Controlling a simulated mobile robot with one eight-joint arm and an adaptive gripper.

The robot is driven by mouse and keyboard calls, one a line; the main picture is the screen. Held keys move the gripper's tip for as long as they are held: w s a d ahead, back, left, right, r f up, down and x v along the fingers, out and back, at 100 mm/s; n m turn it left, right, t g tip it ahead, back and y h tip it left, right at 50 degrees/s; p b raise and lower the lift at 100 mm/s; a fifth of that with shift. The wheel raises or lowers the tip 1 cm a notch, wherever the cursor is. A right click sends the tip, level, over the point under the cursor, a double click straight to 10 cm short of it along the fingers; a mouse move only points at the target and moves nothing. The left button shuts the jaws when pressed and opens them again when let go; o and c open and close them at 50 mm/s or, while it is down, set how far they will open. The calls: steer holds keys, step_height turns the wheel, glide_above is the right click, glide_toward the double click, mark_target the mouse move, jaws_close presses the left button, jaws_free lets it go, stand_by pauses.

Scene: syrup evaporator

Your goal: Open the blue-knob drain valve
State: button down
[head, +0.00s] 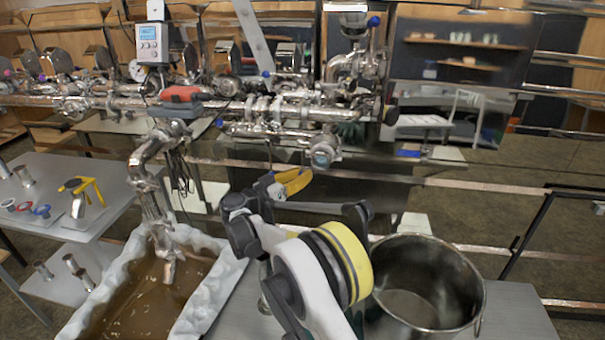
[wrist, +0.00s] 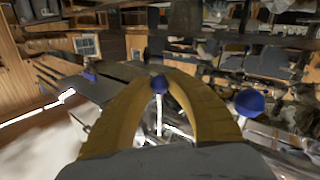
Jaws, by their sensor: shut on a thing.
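In the wrist view, a round blue knob (wrist: 158,84) sits between the tips of my gripper's curved yellow fingers (wrist: 158,74). The fingers close around it from both sides, and a pale rod shows below it. A second blue knob (wrist: 250,102) stands outside the fingers, to the right. In the head view, my gripper (head: 297,181) is in front of the steel pipework, left of the steel pot. Its own wrist and fingers hide the held knob there. Other blue knobs show on the pipes at the upper right (head: 374,21) and left of centre (head: 219,122).
A steel pot (head: 426,285) stands to the right of my arm. A white-rimmed basin (head: 222,278) of brown liquid lies at the lower left under a bent pipe (head: 150,185). A grey side table (head: 45,168) holds small parts. A horizontal rail (head: 450,184) crosses behind my gripper.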

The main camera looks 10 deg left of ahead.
steer(key=s+r+n+g+y+p, duration=0.2)
steer(key=s+r+n+g+p, duration=0.4)
steer(key=s+r+g+p, duration=0.3)
steer(key=g+p, duration=0.4)
steer(key=p, duration=0.2)
steer(key=shift+s+d+r+p, duration=0.15)
steer(key=shift+s+d+p, duration=0.1)
steer(key=shift+s+p, duration=0.15)
steer(key=shift+g, duration=0.3)
steer(key=c, duration=1.2)
jaws_free()
steer(key=shift+a, duration=0.1)
steer(key=shift+c, duration=0.2)
steer(key=shift+f, duration=0.2)
